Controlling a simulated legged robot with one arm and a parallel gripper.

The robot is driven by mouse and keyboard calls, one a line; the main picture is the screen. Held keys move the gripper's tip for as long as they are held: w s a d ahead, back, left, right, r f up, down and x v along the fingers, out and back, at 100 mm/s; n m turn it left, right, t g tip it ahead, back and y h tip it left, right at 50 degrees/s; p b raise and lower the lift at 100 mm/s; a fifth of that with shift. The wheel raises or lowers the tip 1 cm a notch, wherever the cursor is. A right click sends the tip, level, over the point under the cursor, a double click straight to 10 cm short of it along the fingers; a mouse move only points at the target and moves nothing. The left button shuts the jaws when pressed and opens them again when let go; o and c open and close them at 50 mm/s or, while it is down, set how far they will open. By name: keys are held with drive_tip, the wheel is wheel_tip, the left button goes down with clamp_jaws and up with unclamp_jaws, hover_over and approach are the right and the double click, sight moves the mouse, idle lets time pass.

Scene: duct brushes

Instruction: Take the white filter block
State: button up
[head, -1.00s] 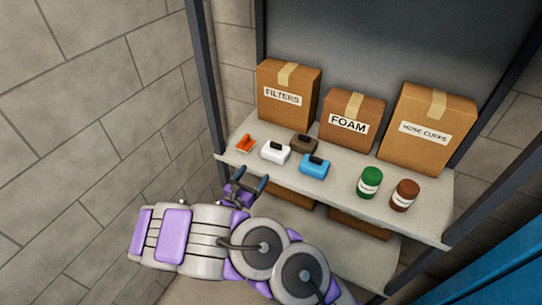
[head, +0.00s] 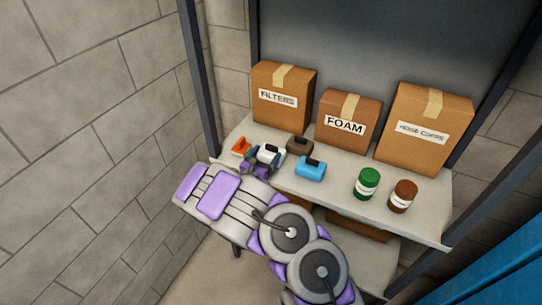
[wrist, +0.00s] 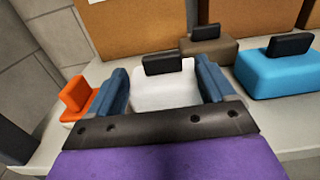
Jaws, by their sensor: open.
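The white filter block (wrist: 165,90) has a black tab on top and sits on the upper shelf. In the wrist view it lies between the two blue fingers of my gripper (wrist: 166,92), one on each side. The fingers are open, with a narrow gap showing beside the block; I cannot tell whether either touches it. In the head view my gripper (head: 264,161) is at the shelf's left front and partly covers the white block (head: 270,153).
An orange item (head: 241,146) stands close on the left. A brown block (head: 299,146) is behind right and a blue block (head: 310,168) to the right. Cardboard boxes, including the FILTERS box (head: 283,97), line the back. Green (head: 367,183) and brown (head: 403,196) jars stand further right.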

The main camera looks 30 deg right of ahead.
sight(270, 149)
drive_tip(key=x, duration=0.4)
drive_tip(key=shift+w+d, duration=0.15)
drive_tip(key=shift+d, duration=0.15)
drive_tip(key=shift+a, duration=0.1)
drive_tip(key=c, duration=1.1)
